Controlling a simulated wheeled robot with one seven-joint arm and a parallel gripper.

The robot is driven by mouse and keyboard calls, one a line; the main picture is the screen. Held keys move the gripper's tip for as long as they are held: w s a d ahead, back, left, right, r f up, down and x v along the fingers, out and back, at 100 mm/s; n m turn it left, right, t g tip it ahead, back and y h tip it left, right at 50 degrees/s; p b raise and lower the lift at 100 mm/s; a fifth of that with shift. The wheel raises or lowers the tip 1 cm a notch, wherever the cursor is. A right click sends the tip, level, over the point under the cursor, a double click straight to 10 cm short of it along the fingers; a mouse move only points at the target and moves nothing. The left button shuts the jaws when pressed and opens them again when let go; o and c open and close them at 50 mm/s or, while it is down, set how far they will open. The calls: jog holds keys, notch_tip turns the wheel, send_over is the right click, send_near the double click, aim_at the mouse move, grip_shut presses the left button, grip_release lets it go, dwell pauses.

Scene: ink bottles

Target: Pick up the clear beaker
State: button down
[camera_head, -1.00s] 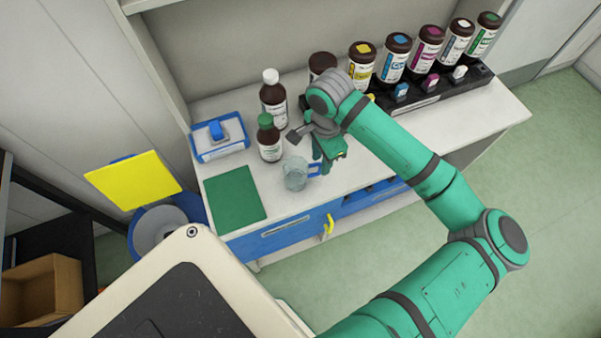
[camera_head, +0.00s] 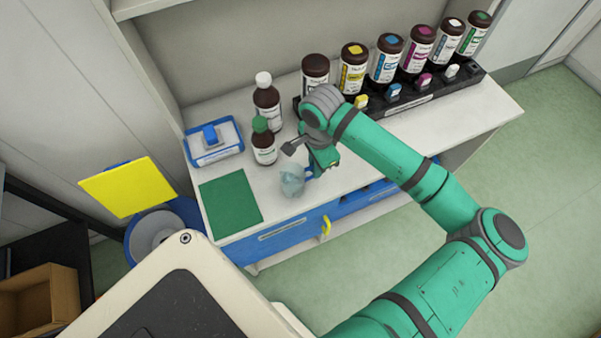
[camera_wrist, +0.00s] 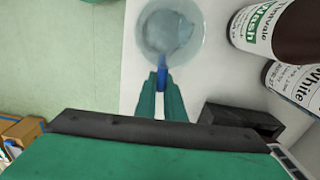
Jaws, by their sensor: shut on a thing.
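The clear beaker (camera_head: 291,180) is near the front edge of the white counter, to the right of the green mat. In the wrist view the beaker (camera_wrist: 170,30) is seen from above, round and see-through, with its blue handle (camera_wrist: 162,75) towards me. My gripper (camera_head: 313,168) is at the beaker's right side. In the wrist view its green fingers (camera_wrist: 162,92) are shut on the blue handle. I cannot tell whether the beaker's base is touching the counter.
A green-capped brown bottle (camera_head: 264,142) and a white-capped one (camera_head: 267,102) stand behind the beaker. A green mat (camera_head: 231,203) lies to its left, with a blue-and-white tray (camera_head: 213,144) behind. Several ink bottles line a black rack (camera_head: 430,90) at the back right.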

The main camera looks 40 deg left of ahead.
jog(key=shift+r, duration=0.25)
jog(key=shift+a+r, duration=0.1)
jog(key=shift+r, duration=1.05)
jog(key=s+d+r, duration=0.8)
jog(key=s+r, duration=0.2)
jog(key=s, duration=0.1)
jog(key=shift+s, duration=0.2)
jog(key=shift+d+r, duration=0.1)
jog(key=shift+s, duration=0.15)
dwell(0.5)
dwell(1.2)
dwell(0.7)
